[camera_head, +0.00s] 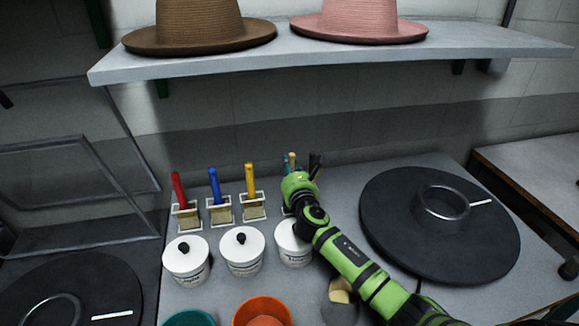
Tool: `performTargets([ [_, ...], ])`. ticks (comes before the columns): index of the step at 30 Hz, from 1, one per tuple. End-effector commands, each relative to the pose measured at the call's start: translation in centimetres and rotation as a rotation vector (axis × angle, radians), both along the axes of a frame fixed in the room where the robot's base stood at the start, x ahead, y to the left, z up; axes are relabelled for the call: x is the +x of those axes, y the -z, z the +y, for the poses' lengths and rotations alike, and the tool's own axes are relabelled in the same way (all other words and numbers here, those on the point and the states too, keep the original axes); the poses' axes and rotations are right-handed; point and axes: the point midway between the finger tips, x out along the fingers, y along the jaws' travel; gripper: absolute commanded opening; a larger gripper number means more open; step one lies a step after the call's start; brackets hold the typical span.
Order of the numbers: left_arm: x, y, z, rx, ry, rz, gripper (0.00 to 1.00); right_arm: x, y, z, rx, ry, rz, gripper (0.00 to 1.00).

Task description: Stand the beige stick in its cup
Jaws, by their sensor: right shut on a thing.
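The beige stick (292,158) shows only as a short upright tip just beyond the green wrist of my right arm. My right gripper (300,163) is shut on it; a dark finger shows to its right, and the wrist hides the lower part of the stick. A white-framed cup (286,210) shows in part behind my right arm, at the right end of a row of cups. Whether the stick is inside this cup or above it cannot be told. My left gripper is not in view.
Cups with red (178,187), blue (214,185) and yellow (249,177) sticks stand to the left. White lidded jars (242,256) stand in front, with an orange bowl (262,310) nearer. A black round plate (440,245) lies right. A shelf (330,60) with hats overhangs behind.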

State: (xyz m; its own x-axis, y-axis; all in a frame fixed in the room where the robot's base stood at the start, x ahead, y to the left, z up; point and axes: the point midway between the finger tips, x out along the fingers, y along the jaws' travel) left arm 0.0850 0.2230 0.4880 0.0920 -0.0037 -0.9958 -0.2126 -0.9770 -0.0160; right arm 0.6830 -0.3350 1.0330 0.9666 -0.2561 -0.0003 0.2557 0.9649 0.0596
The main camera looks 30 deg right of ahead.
Motion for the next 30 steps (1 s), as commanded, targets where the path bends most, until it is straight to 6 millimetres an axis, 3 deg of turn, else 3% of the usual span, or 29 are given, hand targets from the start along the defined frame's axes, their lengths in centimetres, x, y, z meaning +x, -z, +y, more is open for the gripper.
performTargets([
  [3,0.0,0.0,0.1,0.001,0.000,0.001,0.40,0.0,0.0,0.0,0.000,0.000,0.000,0.00],
  [4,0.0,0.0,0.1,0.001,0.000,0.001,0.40,0.0,0.0,0.0,0.000,0.000,0.000,0.35],
  [5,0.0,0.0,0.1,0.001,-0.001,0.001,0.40,0.0,0.0,0.0,0.000,0.000,0.000,0.47],
  [6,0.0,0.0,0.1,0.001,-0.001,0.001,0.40,0.0,0.0,0.0,0.000,0.000,0.000,0.50],
  [17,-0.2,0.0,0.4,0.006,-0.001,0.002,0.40,0.0,-0.4,0.0,-0.001,0.000,-0.003,0.50],
  [20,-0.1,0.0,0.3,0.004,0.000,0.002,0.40,0.0,-1.5,-0.1,-0.003,0.000,-0.005,0.50],
  [30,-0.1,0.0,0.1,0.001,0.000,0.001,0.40,0.0,-7.9,0.0,-0.004,-0.002,-0.004,0.50],
])
